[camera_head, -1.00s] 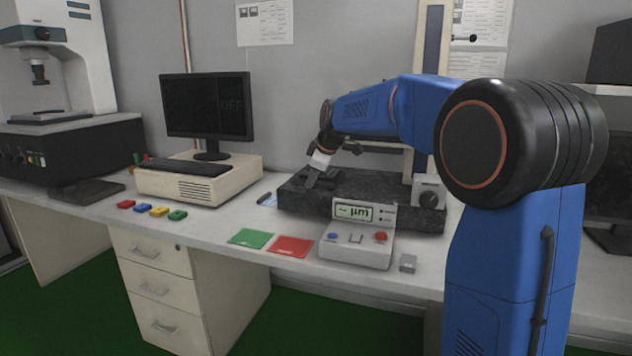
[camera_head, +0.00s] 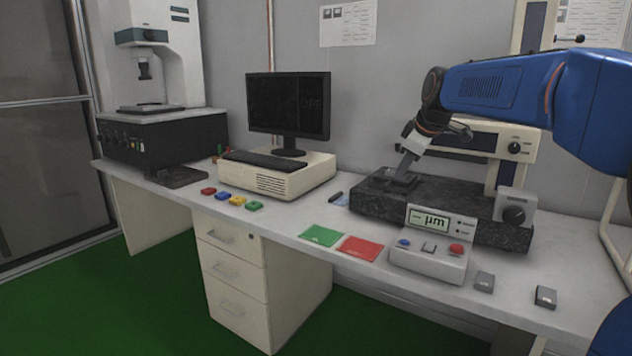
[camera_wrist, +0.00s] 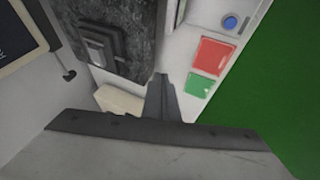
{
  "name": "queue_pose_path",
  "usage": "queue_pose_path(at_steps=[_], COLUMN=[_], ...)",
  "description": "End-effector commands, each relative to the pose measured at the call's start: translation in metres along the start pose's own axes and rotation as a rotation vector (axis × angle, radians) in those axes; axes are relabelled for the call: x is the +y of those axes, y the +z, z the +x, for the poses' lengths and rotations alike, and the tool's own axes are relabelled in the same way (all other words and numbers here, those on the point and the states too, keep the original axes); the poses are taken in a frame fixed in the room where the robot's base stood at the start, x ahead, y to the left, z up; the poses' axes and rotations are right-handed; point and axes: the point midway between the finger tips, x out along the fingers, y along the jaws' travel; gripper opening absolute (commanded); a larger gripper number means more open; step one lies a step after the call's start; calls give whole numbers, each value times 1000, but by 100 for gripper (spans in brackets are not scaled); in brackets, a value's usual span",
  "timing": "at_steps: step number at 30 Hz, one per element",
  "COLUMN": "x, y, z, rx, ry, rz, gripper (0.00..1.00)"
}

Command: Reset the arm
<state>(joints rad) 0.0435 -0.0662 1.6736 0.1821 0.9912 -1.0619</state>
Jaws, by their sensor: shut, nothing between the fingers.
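My blue arm reaches in from the right in the head view. My gripper (camera_head: 404,172) points down and to the left, in front of or above the left part of the dark granite base (camera_head: 450,212) of the measuring instrument. Whether it touches the base cannot be told. In the wrist view my gripper (camera_wrist: 161,80) shows its fingers together with nothing between them. The granite base (camera_wrist: 135,22) lies ahead of the fingertips there, at the upper left.
A green mat (camera_head: 321,235) and a red mat (camera_head: 360,248) lie along the bench (camera_head: 285,222). A control box (camera_head: 428,262) with buttons stands before the base. A monitor (camera_head: 288,105) on a beige computer case (camera_head: 300,178) and several coloured blocks are left. Two small grey blocks lie right.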

Motion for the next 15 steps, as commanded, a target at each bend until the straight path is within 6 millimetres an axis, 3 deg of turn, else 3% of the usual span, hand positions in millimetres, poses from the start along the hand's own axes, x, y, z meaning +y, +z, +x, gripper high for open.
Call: queue_pose_path(at_steps=[6, 15], x=[-70, -168], y=[47, 119], z=[-26, -43], rx=[-36, -87], ry=[-4, 0], rz=[175, 421], gripper=[0, 0])
